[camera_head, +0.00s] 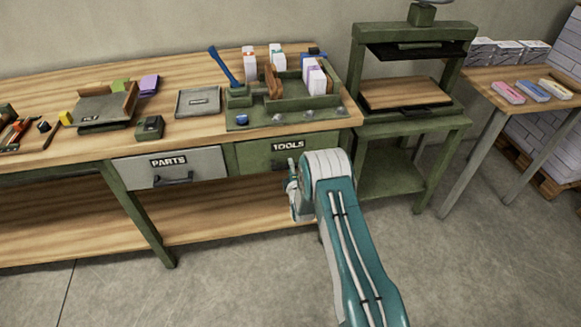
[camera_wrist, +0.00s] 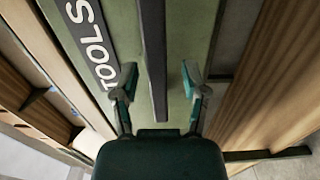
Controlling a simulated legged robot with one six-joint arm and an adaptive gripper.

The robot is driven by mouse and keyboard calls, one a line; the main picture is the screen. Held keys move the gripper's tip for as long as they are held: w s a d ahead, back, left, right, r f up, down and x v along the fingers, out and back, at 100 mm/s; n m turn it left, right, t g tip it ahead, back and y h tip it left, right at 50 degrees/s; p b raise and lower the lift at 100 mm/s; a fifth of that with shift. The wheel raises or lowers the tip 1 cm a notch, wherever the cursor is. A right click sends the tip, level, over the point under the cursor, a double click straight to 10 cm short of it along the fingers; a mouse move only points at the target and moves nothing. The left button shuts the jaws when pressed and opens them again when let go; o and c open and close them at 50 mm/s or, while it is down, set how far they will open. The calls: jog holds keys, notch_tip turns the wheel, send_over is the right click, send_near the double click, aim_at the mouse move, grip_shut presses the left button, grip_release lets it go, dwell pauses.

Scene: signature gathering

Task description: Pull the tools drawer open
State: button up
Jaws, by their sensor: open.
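The tools drawer (camera_head: 255,156) is a green front with a "TOOLS" label under the workbench, and it looks shut. My gripper (camera_head: 291,176) is in front of its right part in the head view, and my arm hides some of the drawer. In the wrist view the green drawer front (camera_wrist: 127,30) fills the middle, with the label to the left. The dark bar handle (camera_wrist: 153,50) runs down between the two fingers of my gripper (camera_wrist: 158,80). The fingers are open, one on each side of the handle, with gaps visible. Whether the fingertips reach its depth is unclear.
The grey parts drawer (camera_head: 205,162) with a dark handle is to the left. A green press stand (camera_head: 400,125) is close on the right. The floor (camera_head: 240,285) in front is clear.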

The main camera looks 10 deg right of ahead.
jog(key=shift+w, duration=0.3)
grip_shut()
jog(key=shift+s+f, duration=0.1)
jog(key=shift+s, duration=0.1)
